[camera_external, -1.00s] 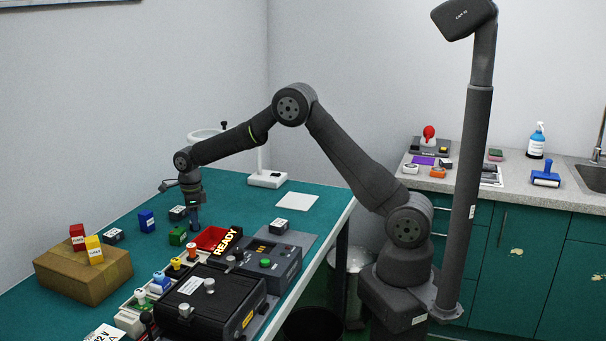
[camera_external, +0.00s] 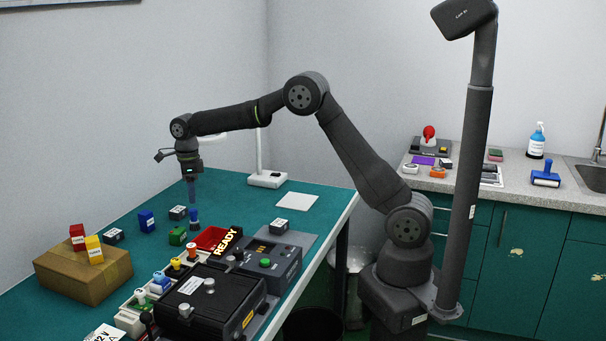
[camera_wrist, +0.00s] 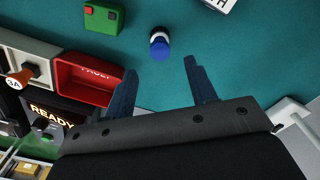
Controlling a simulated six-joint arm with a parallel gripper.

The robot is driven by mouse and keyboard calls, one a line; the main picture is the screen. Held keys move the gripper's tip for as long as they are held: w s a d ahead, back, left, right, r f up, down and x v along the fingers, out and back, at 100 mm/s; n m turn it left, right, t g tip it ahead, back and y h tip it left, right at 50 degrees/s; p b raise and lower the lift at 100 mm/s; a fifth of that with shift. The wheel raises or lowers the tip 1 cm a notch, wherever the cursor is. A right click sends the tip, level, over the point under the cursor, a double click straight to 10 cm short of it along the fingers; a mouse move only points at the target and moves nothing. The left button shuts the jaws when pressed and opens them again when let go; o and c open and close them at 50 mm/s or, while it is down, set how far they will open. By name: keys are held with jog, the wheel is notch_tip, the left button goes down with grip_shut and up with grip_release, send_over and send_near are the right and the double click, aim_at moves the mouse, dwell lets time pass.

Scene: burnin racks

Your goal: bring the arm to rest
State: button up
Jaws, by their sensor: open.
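My gripper (camera_external: 191,186) hangs above the teal bench in the external view, pointing down, with nothing between its jaws. In the wrist view its two dark blue fingers (camera_wrist: 163,88) are spread apart and empty. A blue peg-like piece with a pale band (camera_wrist: 159,42) stands on the bench beyond the fingertips. It also shows in the external view (camera_external: 194,217), below my gripper and apart from it. My arm is bent up at the elbow and touches nothing that I can see.
A red tray (camera_external: 211,238), a green block (camera_external: 177,236) and a black test unit with a READY sign (camera_external: 228,243) are close by. A cardboard box (camera_external: 82,274) carries a red and a yellow block. A white lamp stand (camera_external: 267,180) is behind. The bench's back left is clear.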

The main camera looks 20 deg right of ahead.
aim_at(191, 210)
jog(key=shift+r, duration=1.05)
jog(key=shift+f, duration=0.1)
notch_tip(191, 210, down, 12)
jog(key=shift+f, duration=0.25)
jog(key=shift+r, duration=2.25)
